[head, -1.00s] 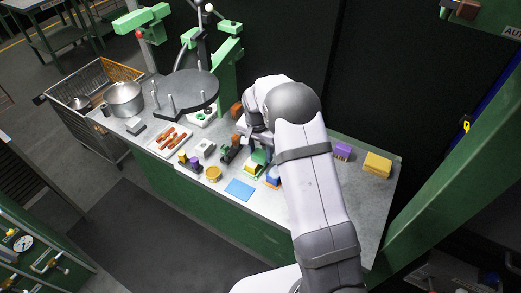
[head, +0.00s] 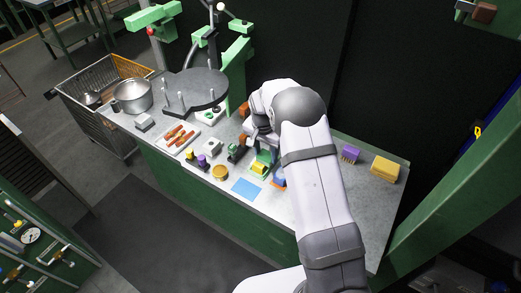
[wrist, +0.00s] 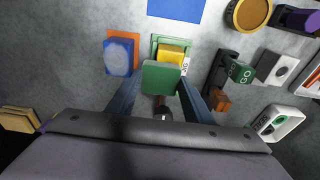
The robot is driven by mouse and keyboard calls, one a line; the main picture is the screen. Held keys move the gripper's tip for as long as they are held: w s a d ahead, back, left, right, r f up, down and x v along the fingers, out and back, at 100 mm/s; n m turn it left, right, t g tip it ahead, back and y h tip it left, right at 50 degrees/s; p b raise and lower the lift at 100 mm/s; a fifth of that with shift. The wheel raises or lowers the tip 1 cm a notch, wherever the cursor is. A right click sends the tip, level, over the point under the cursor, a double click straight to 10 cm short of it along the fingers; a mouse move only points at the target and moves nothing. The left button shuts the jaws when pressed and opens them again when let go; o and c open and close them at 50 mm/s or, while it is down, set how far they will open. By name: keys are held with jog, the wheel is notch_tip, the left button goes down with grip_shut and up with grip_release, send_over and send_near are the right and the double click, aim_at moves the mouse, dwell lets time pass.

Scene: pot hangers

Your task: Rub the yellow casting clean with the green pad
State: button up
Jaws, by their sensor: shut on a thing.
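The green pad (wrist: 161,77) is a small block held between the two fingers of my gripper (wrist: 158,92). The yellow casting (wrist: 171,52) sits in a green holder (wrist: 154,46) on the bench, just beyond the pad in the wrist view. The pad overlaps the casting's near part in that view; I cannot tell whether they touch. In the head view the casting (head: 258,168) shows below the gripper, and the pad is largely hidden by my arm.
A blue block (wrist: 118,58) on an orange base stands left of the casting. A black stand with a green GO block (wrist: 240,70) and an orange block (wrist: 220,99) are close on the right. A flat blue sheet (head: 246,189) lies in front. Yellow (head: 385,168) and purple (head: 350,154) blocks lie farther right.

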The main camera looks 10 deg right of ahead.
jog(key=shift+s+d, duration=0.35)
jog(key=shift+s, duration=0.1)
jog(key=w+a, duration=0.3)
jog(key=shift+w+a, duration=0.2)
jog(key=shift+w, duration=0.05)
jog(key=shift+s+d, duration=1.65)
jog(key=shift+s, duration=0.05)
jog(key=shift+w+a, duration=0.25)
jog(key=shift+a, duration=0.6)
jog(key=shift+w+a, duration=0.2)
jog(key=shift+a, duration=0.6)
jog(key=shift+w+a, duration=0.25)
jog(key=shift+a, duration=0.6)
jog(key=shift+s+d+p, duration=0.3)
jog(key=shift+s+d, duration=1.2)
jog(key=shift+s, duration=0.05)
jog(key=shift+w+a+b, duration=0.35)
jog(key=shift+w+a, duration=1.1)
jog(key=shift+w, duration=0.05)
jog(key=shift+s+d+f, duration=0.1)
jog(key=shift+s+d, duration=1.35)
jog(key=shift+w+a, duration=1.4)
jog(key=shift+w+a+r, duration=0.2)
jog(key=shift+r, duration=0.05)
notch_tip(320, 180, up, 8)
jog(key=p, duration=0.4)
jog(key=shift+p, duration=0.3)
